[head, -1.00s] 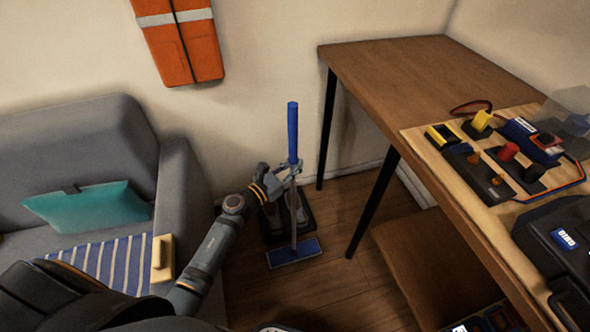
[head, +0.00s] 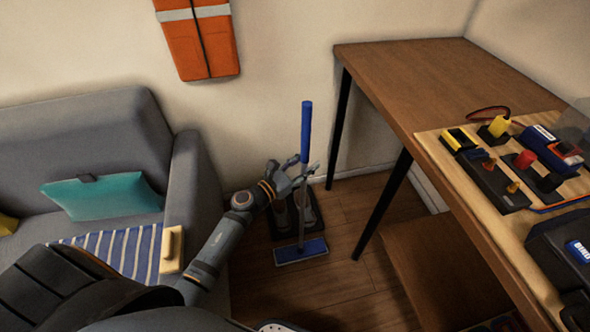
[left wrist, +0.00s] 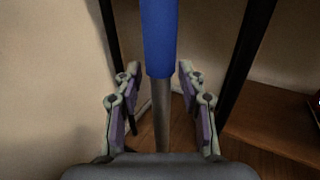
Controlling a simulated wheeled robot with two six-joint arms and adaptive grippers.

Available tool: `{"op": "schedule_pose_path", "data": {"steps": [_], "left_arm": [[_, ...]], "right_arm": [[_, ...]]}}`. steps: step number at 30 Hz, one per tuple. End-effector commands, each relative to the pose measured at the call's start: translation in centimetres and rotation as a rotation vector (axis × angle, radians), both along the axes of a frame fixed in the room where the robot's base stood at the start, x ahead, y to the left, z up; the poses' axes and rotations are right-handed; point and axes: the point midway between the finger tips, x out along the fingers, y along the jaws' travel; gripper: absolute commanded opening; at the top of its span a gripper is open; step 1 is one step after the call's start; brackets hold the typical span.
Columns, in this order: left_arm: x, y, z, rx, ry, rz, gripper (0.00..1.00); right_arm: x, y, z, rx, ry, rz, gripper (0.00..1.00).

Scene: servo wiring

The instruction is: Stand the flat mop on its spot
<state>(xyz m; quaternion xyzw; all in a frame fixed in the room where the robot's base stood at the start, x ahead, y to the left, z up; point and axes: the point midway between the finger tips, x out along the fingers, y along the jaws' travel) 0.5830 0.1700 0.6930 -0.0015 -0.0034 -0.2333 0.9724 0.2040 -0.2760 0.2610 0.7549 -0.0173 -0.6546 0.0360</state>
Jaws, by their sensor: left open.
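The flat mop (head: 305,135) stands upright on the wooden floor, with a blue grip on top, a grey pole and a flat blue head (head: 301,251) on the floor. Its head is just in front of a dark tray. My left gripper (head: 306,170) is open at the pole, just below the blue grip. In the left wrist view the mop (left wrist: 160,40) stands upright between the two spread fingers, with a gap on each side. My right gripper is not in view.
The dark tray (head: 312,222) holds what look like shoes, partly hidden by my arm. A grey sofa (head: 190,180) is on the left. A wooden table (head: 410,75) with dark legs is on the right, with a lower shelf (head: 440,265). Bare floor lies in front.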

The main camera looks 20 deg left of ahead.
Motion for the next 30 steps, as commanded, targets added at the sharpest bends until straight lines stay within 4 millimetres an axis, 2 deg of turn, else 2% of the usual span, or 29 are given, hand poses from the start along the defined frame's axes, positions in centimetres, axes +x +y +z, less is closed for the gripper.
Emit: {"op": "schedule_pose_path", "data": {"steps": [4,8,12,21,30], "left_arm": [[-3.0,1.5,-0.7,0.007,0.005,-0.002,0.41],[-6.5,3.2,-1.0,0.009,0.008,-0.006,0.41],[-8.6,4.2,-0.8,0.007,0.007,-0.006,0.41],[-10.3,5.2,-0.2,0.003,0.001,-0.001,0.41],[-10.5,5.3,-0.2,0.002,0.002,0.001,0.41]], "right_arm": [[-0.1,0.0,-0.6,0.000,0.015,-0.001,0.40],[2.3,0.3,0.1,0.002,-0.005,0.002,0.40],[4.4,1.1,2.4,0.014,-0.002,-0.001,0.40],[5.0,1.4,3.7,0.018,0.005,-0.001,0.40],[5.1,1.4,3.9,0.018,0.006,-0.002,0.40]]}}
